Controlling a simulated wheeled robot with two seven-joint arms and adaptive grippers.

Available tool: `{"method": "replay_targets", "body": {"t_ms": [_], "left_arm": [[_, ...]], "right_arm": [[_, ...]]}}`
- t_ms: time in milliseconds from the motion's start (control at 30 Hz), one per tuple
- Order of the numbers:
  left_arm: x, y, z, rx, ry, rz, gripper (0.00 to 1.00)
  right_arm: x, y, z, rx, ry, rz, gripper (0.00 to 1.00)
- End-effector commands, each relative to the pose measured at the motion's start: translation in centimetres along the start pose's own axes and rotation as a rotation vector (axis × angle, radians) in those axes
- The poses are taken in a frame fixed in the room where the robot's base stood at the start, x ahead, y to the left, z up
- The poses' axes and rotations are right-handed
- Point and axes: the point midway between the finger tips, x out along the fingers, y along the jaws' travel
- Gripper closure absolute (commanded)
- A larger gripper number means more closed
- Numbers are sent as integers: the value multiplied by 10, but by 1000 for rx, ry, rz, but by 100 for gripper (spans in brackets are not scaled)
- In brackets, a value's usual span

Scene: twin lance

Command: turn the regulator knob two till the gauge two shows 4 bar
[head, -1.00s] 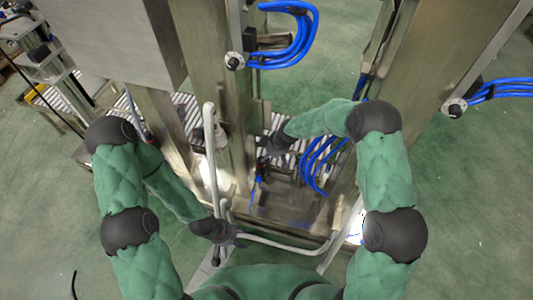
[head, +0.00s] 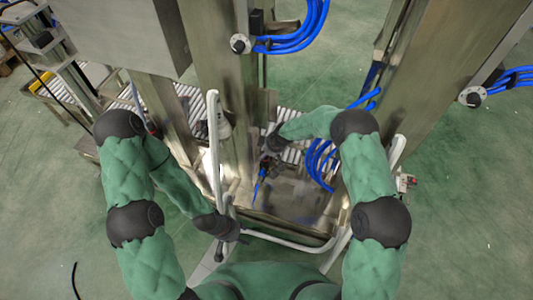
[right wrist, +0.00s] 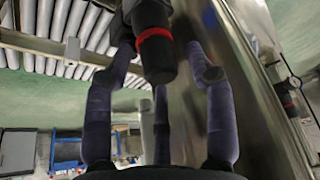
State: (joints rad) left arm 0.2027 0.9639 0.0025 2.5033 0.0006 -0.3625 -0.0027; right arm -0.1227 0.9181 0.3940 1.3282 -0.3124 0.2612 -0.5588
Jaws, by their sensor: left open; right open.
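In the right wrist view a black knob with a red ring (right wrist: 156,48) sits between the spread fingers of my right gripper. The fingers are open around it; whether they touch it I cannot tell. In the head view my right gripper (head: 269,155) is low beside the middle steel post, and the knob is too small and hidden to make out there. My left gripper (head: 232,238) is open and empty near the lower white rail. Which knob or gauge is number two, and any gauge reading, I cannot tell.
A second black part with a red ring (right wrist: 291,84) shows at the right of the wrist view. Blue hoses (head: 318,165) hang right of my right gripper. A white tube rail (head: 214,150) stands left.

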Motion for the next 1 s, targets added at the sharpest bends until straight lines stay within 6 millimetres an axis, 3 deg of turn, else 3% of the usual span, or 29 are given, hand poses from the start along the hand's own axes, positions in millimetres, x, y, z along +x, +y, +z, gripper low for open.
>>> {"method": "replay_targets", "body": {"t_ms": [233,400,433,1000], "left_arm": [[0,0,0,0,0,0,49],[0,0,0,0,0,0,49],[0,0,0,0,0,0,49],[8,-3,0,0,0,0,49]], "right_arm": [[0,0,0,0,0,0,45],[0,0,0,0,0,0,93],[0,0,0,0,1,0,98],[1,-2,-2,65,-1,27,99]]}}
